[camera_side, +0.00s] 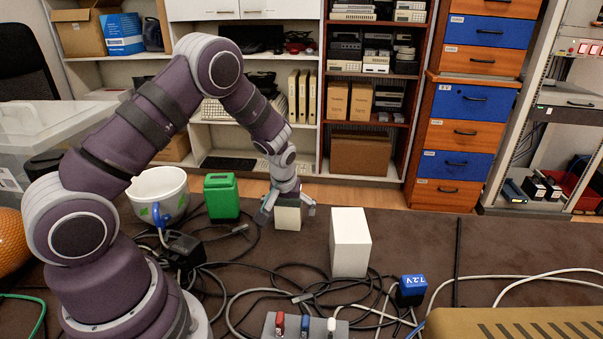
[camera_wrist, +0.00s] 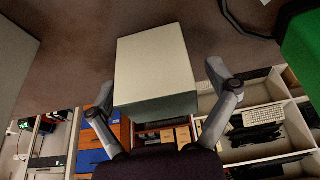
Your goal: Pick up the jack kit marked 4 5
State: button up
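A small pale box (camera_side: 288,216) stands on the brown table in the side view, and I can read no marking on it. It also fills the middle of the wrist view as a pale box (camera_wrist: 155,62) with a plain top. My gripper (camera_side: 287,210) is down over this box with one finger on each side. In the wrist view the fingers of my gripper (camera_wrist: 158,76) are spread, and a gap shows between the right finger and the box. A larger white box (camera_side: 350,243) stands nearby to the right; no marking is readable on its visible faces.
A green container (camera_side: 222,196) and a white mug (camera_side: 159,193) stand left of the pale box. Black cables (camera_side: 255,270) tangle across the table in front. A blue 7.2V block (camera_side: 411,290) and a grey switch panel (camera_side: 300,326) are nearer. The right back tabletop is fairly clear.

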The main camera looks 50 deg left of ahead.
jog(key=c, duration=1.2)
jog(key=shift+r, duration=0.1)
